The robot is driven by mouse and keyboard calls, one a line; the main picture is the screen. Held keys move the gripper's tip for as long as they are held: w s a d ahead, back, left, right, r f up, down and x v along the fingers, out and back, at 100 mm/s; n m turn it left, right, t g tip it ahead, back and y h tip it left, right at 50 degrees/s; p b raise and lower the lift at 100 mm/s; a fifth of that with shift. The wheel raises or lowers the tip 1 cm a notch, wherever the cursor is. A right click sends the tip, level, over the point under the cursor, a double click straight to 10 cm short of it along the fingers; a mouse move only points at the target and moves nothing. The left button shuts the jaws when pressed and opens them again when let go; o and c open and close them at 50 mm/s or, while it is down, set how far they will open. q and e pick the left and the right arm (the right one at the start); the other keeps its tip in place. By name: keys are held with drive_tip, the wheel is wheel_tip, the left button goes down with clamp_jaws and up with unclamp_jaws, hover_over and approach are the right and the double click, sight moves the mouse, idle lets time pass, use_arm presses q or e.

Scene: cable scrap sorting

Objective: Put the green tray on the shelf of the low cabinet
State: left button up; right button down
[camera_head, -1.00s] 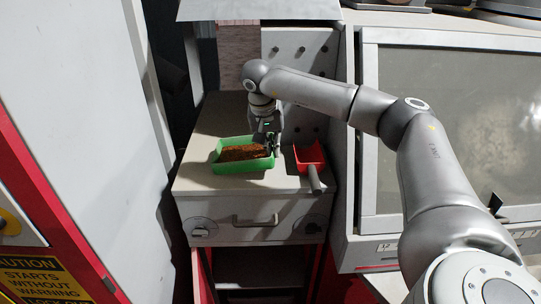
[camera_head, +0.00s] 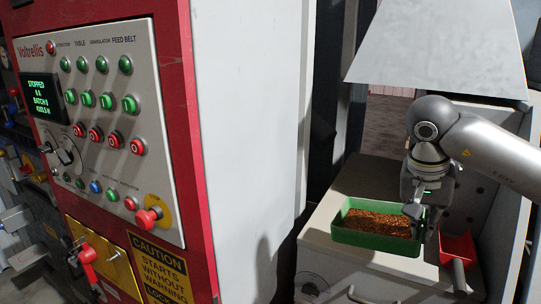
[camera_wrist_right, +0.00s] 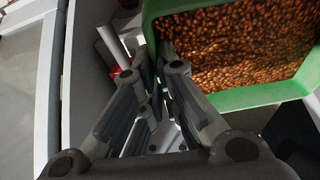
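The green tray (camera_head: 376,241), filled with copper-coloured granules, is at the cabinet top (camera_head: 340,190) in the head view. I cannot tell whether it rests there or hangs just above. My right gripper (camera_head: 415,222) is at the tray's right end, pointing down. In the right wrist view, its fingers (camera_wrist_right: 160,62) close around the wall of the green tray (camera_wrist_right: 240,97), one on each side. My left gripper is not in view. The low cabinet's shelf is outside the present views.
A red scoop (camera_head: 458,248) lies just right of the tray. A sheet-metal hood (camera_head: 440,45) overhangs the cabinet. A control panel (camera_head: 100,130) with buttons and a display stands at the left, beside a tall pale side wall (camera_head: 250,120).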

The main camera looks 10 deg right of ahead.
drive_tip(key=s+a+f+n, duration=0.3)
drive_tip(key=a+f, duration=0.3)
drive_tip(key=a, duration=0.2)
drive_tip(key=s+a+f+n+t+y, duration=0.1)
drive_tip(key=s+a+f+n, duration=0.2)
drive_tip(key=a+f, duration=0.4)
drive_tip(key=shift+a+f+n+t, duration=0.3)
drive_tip(key=shift+a+n, duration=0.5)
drive_tip(key=shift+a, duration=0.3)
